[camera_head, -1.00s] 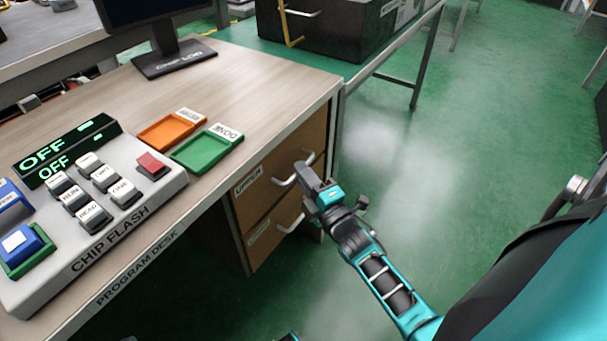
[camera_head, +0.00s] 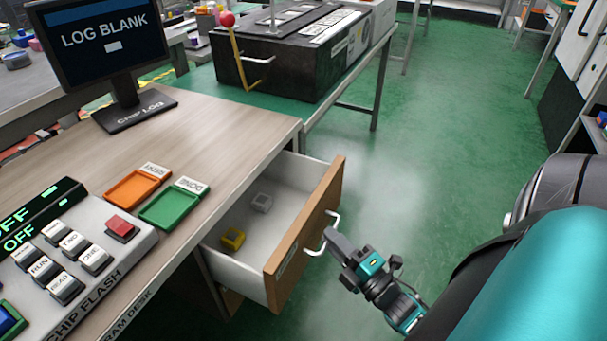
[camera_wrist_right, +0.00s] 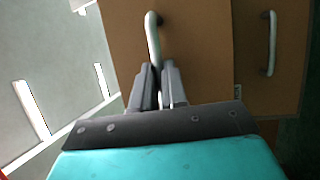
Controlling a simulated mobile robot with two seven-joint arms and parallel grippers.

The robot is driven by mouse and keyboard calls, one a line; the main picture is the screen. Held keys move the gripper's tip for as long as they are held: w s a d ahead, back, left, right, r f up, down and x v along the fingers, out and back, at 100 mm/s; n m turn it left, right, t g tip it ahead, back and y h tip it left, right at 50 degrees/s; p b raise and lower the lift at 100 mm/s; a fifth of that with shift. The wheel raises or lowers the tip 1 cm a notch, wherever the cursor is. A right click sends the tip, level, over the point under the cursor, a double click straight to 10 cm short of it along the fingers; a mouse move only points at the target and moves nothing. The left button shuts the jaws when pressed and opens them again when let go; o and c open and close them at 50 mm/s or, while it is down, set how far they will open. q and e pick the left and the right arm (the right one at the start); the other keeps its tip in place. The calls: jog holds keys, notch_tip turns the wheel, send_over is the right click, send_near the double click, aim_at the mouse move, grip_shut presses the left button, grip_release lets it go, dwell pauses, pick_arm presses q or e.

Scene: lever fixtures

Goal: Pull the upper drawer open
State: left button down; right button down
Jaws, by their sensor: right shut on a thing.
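The upper drawer (camera_head: 300,246) of the desk stands pulled out, with its wooden front toward the right and a white interior. Inside lie a yellow block-like piece (camera_head: 232,238) and a grey-white one (camera_head: 262,202). My right gripper (camera_head: 333,238) is at the drawer's white handle (camera_head: 318,247), shut on it. In the right wrist view, the fingers (camera_wrist_right: 158,88) close around the lower end of the handle (camera_wrist_right: 152,38), and another handle (camera_wrist_right: 271,45) shows to the right on a second front. My left gripper is not in view.
The desk top (camera_head: 205,128) carries an orange tray (camera_head: 137,188), a green tray (camera_head: 172,207), a button console (camera_head: 75,255) and a monitor (camera_head: 105,45). A black box (camera_head: 290,60) stands on a table behind. The green floor right of the drawer is clear.

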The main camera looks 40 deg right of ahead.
jog(key=s+d, duration=0.3)
jog(key=s, duration=0.5)
jog(key=shift+d, duration=0.1)
jog(key=c, duration=1.2)
grip_release()
jog(key=shift+w, duration=0.1)
jog(key=s, duration=0.4)
jog(key=s+f, duration=0.1)
jog(key=s, duration=0.3)
jog(key=s+f, duration=0.1)
jog(key=s, duration=0.3)
jog(key=shift+s, duration=0.4)
jog(key=shift+f, duration=0.1)
